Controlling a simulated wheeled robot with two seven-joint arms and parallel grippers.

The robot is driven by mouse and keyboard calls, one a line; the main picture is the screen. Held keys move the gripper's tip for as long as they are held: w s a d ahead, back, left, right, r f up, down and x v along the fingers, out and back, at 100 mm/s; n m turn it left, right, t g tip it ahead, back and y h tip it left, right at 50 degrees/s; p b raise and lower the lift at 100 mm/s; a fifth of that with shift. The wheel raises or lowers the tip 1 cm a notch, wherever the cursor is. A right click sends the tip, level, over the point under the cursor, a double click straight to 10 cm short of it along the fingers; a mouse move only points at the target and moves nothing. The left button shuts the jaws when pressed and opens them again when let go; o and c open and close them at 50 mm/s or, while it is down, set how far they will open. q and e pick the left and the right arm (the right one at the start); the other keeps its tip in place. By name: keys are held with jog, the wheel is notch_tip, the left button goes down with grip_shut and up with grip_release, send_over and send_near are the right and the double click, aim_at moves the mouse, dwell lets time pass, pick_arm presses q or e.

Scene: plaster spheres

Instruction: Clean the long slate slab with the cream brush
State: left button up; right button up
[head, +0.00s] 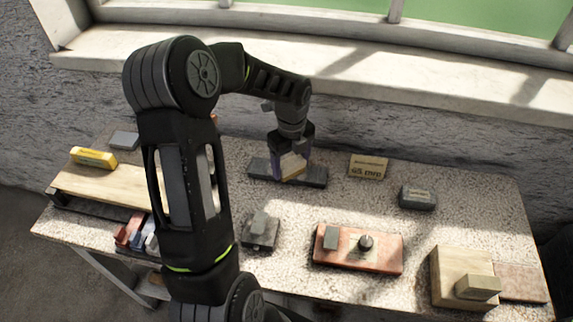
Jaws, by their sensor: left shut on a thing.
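The long slate slab (316,177), dark grey, lies flat on the speckled table, towards its back edge below the window ledge. My left gripper (292,150) points down over the middle of the slab and is shut on the cream brush (291,165). The brush is a small pale block with a darker, purplish upper part; its lower end is at the slab's top, and I cannot tell whether it touches. The gripper and brush hide part of the slab's middle. My right gripper is out of view.
A cream box (368,167) and a dark grey block (417,198) stand right of the slab. A reddish board (380,262) with a grey block and black knob lies in front. A wooden block (449,264) is front right.

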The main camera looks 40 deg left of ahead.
pick_arm(q)
jog(key=shift+w+d, duration=0.1)
jog(key=shift+w, duration=0.1)
jog(key=shift+w+d, duration=0.25)
jog(key=shift+w, duration=0.7)
jog(key=shift+s+a+r+p, duration=0.2)
jog(key=shift+s+r+p, duration=0.35)
jog(key=shift+s, duration=0.1)
jog(key=shift+s+a+r, duration=0.1)
jog(key=shift+s+r, duration=0.05)
jog(key=shift+s, duration=0.25)
jog(key=shift+f+b, duration=0.3)
jog(key=shift+f, duration=0.45)
